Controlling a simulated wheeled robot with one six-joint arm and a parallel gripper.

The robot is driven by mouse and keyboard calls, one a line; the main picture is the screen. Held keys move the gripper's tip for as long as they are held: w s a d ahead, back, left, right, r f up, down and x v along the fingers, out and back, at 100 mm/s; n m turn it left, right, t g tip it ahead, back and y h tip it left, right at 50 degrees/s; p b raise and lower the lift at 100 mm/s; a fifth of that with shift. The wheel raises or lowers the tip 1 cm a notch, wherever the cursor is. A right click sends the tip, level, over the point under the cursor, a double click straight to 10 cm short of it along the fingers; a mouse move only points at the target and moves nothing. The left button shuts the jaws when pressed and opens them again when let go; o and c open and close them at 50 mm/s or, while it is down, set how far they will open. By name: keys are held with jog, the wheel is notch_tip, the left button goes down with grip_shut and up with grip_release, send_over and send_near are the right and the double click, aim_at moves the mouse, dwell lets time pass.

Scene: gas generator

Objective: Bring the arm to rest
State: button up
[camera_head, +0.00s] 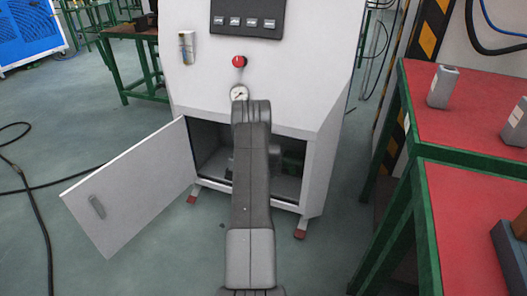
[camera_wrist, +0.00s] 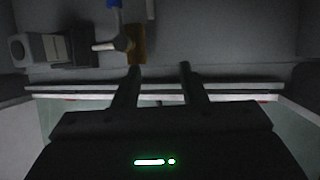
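My arm reaches forward in the head view to the grey-white cabinet (camera_head: 262,62). Its lower door (camera_head: 130,187) hangs open to the left. The arm hides much of the lower compartment (camera_head: 290,185), and my gripper cannot be made out there. In the wrist view my gripper (camera_wrist: 160,68) has its two fingers apart, with nothing between them. Beyond the fingers, inside the dark compartment, are a brass-coloured fitting (camera_wrist: 136,44), a pale metal piece with a blue part (camera_wrist: 114,4) above it, and a grey block (camera_wrist: 28,48) at the left.
A red-topped green bench (camera_head: 455,110) stands close on the right with grey metal blocks (camera_head: 442,86) on it. A black cable (camera_head: 28,185) lies on the floor at left. A red knob (camera_head: 239,62) and a gauge (camera_head: 239,94) are on the cabinet front. Floor at left is mostly clear.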

jog(key=shift+w, duration=0.1)
jog(key=w+b, duration=0.5)
jog(key=w, duration=0.6)
jog(key=shift+w+a+f, duration=0.1)
jog(key=shift+w, duration=0.25)
jog(key=shift+w+f+b, duration=0.3)
jog(key=shift+f+b, duration=0.1)
jog(key=shift+b, duration=0.05)
jog(key=shift+r, duration=0.1)
